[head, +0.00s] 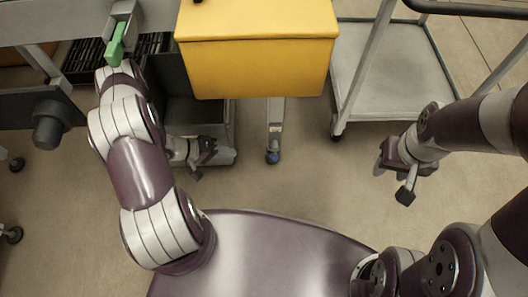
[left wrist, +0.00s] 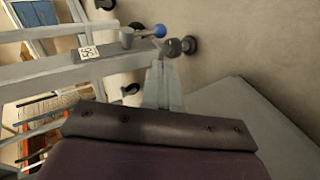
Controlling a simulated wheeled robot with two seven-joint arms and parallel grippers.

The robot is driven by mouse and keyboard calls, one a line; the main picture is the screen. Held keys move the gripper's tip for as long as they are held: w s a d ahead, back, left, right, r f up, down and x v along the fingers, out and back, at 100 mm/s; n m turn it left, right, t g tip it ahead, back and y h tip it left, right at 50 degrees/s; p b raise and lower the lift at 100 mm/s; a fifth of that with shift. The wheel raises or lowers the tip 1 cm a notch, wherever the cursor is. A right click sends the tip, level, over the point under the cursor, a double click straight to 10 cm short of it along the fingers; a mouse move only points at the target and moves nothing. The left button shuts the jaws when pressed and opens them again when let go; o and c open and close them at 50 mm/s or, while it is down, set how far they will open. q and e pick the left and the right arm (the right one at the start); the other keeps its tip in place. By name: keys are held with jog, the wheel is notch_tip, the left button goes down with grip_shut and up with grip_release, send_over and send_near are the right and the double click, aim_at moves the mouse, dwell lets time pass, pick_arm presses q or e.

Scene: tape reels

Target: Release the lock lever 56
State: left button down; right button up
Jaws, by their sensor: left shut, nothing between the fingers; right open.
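In the left wrist view a short grey lever with a blue ball end (left wrist: 158,31) sits on a grey rail, beside a small white label (left wrist: 88,52) whose digits are hard to read. My left gripper (left wrist: 164,62) is shut and empty; its fingertips appear just below the blue ball in the picture, and I cannot tell whether they touch it. In the head view my left gripper (head: 195,174) is low, beside the grey cart frame. A blue ball end (head: 272,157) shows below the yellow box there. My right gripper (head: 391,182) is open and empty over the floor.
A yellow box (head: 258,62) stands ahead. A green handle (head: 116,45) on a grey bracket is beyond my left arm. A grey cart (head: 392,90) stands at the right.

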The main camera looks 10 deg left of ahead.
aim_at(271, 157)
pick_arm(q)
jog(key=b+x, duration=0.8)
jog(key=x, duration=0.6)
jog(key=shift+b, duration=0.35)
